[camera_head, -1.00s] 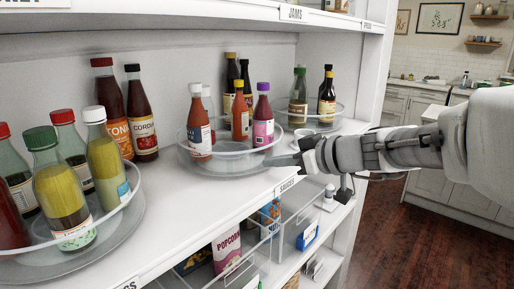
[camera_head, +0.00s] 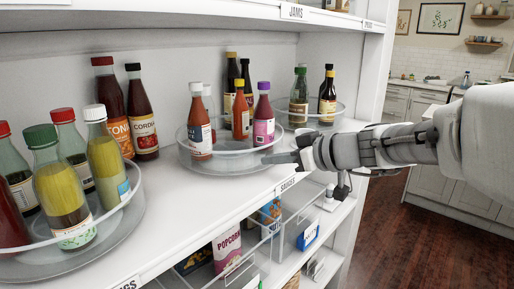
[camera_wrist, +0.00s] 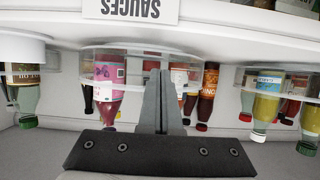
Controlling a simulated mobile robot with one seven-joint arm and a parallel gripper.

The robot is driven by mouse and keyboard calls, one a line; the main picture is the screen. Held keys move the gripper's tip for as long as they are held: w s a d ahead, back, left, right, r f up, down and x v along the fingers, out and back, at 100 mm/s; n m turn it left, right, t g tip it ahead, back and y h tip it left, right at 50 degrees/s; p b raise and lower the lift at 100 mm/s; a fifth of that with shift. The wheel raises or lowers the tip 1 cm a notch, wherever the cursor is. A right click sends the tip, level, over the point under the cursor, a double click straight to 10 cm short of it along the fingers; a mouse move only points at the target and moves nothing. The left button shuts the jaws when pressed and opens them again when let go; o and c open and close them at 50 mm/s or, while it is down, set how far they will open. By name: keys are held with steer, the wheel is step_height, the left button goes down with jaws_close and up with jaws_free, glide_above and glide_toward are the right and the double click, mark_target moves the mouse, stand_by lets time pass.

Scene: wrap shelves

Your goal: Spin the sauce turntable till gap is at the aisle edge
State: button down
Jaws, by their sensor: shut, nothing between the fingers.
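The sauce turntable (camera_head: 222,164) is a clear round tray with a raised rim, on the shelf above the SAUCES label (camera_head: 287,186). A white-capped red bottle (camera_head: 199,132) stands at its left. A yellow-capped bottle (camera_head: 240,116) and a purple-capped bottle (camera_head: 264,118) stand at the right, with dark bottles behind. A bare stretch of tray shows at the front, between the red and purple bottles. My gripper (camera_head: 270,159) is shut and empty at the turntable's front right rim; contact is unclear. The wrist view, upside down, shows the shut fingers (camera_wrist: 161,100) before the rim (camera_wrist: 118,66).
Another bottle turntable (camera_head: 110,238) stands at the near left. The shelf above limits height. Lower baskets hold a popcorn box (camera_head: 227,250). Open wood floor (camera_head: 430,250) lies right.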

mark_target(277, 151)
steer(key=shift+w+a, duration=0.25)
steer(key=shift+w+d, duration=0.1)
steer(key=shift+w+d+f+b, duration=0.15)
steer(key=shift+w+d+b, duration=0.4)
steer(key=shift+b, duration=0.2)
steer(key=shift+w+d+b, duration=0.4)
steer(key=shift+w+d, duration=0.05)
steer(key=shift+d, duration=0.15)
steer(key=shift+w+d+b, duration=0.4)
steer(key=shift+w+b, duration=0.15)
steer(key=shift+w, duration=0.25)
steer(key=shift+w+d, duration=0.3)
steer(key=shift+w, duration=0.35)
steer(key=shift+b, duration=0.35)
